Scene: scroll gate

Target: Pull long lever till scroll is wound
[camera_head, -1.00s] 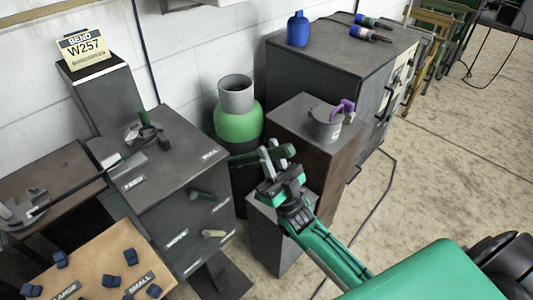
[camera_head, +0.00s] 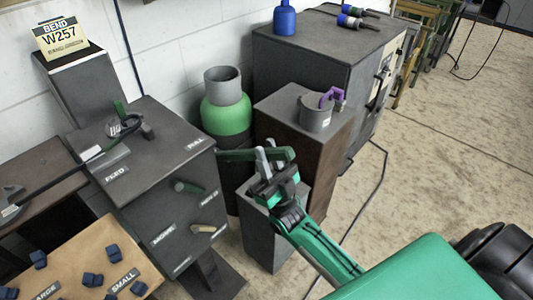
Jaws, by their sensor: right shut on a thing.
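A dark bending stand (camera_head: 160,150) has top labels that seem to read FEED and PULL. A long green lever (camera_head: 235,155) sticks out to the right from the stand's upper right side. My right gripper (camera_head: 272,163) is shut on the outer part of this lever; its fingers hide some of it. My left gripper is not in view.
Below are a short green handle (camera_head: 190,187) and a tan one (camera_head: 204,229). A green canister (camera_head: 226,117), a grey pedestal (camera_head: 262,235) and a brown cabinet with a pot (camera_head: 315,115) stand close right. A tan board (camera_head: 70,262) with blue blocks lies front left.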

